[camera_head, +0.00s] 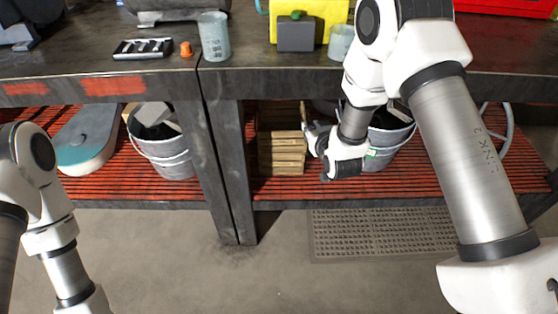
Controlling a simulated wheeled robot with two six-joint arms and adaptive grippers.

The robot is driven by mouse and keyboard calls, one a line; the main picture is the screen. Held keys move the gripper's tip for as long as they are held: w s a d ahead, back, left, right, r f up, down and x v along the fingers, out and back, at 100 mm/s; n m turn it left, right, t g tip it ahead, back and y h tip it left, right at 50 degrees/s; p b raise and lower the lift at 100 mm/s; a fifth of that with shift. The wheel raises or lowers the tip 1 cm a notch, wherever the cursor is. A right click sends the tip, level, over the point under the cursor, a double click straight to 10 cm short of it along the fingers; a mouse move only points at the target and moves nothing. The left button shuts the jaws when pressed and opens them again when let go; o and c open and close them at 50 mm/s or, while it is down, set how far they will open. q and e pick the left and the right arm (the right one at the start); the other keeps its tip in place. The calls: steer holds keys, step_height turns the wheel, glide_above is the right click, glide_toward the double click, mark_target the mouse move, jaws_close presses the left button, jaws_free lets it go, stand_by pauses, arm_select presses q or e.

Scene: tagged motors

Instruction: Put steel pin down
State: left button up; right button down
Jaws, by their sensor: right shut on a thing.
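My right arm comes in from the right and reaches down in front of the workbench's edge. My right gripper (310,132) is beside the stacked wooden crates, at the height of the lower shelf. It is shut on a thin piece, the steel pin (304,112), which shows only as a small narrow sliver above the fingers. Most of the pin is hidden or too small to make out. My left arm shows at the lower left, and its gripper is out of the picture.
The workbench (250,78) holds a grey cup (214,38), a black tray (143,48), a small orange part (186,49) and a grey block (296,34) before a yellow box (335,12). Metal buckets (165,155) and wooden crates (281,155) stand on the red slatted shelf.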

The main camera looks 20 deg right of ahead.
steer(key=w+d+f+b, duration=0.3)
steer(key=w+f+b, duration=0.1)
steer(key=f+b, duration=0.25)
steer(key=w+a+f+b, duration=0.1)
steer(key=w+a+b, duration=0.1)
steer(key=w, duration=0.3)
steer(key=w+a+f+b, duration=0.1)
steer(key=w+a+b, duration=0.1)
steer(key=w, duration=0.2)
steer(key=w+a+f+b, duration=0.1)
steer(key=w+a+b, duration=0.1)
steer(key=w, duration=0.3)
steer(key=shift+w+f, duration=0.3)
steer(key=shift+f, duration=0.05)
steer(key=shift+w, duration=0.1)
arm_select(q)
step_height(320, 180, down, 16)
steer(key=shift+f, duration=0.15)
arm_select(e)
steer(key=shift+r, duration=0.1)
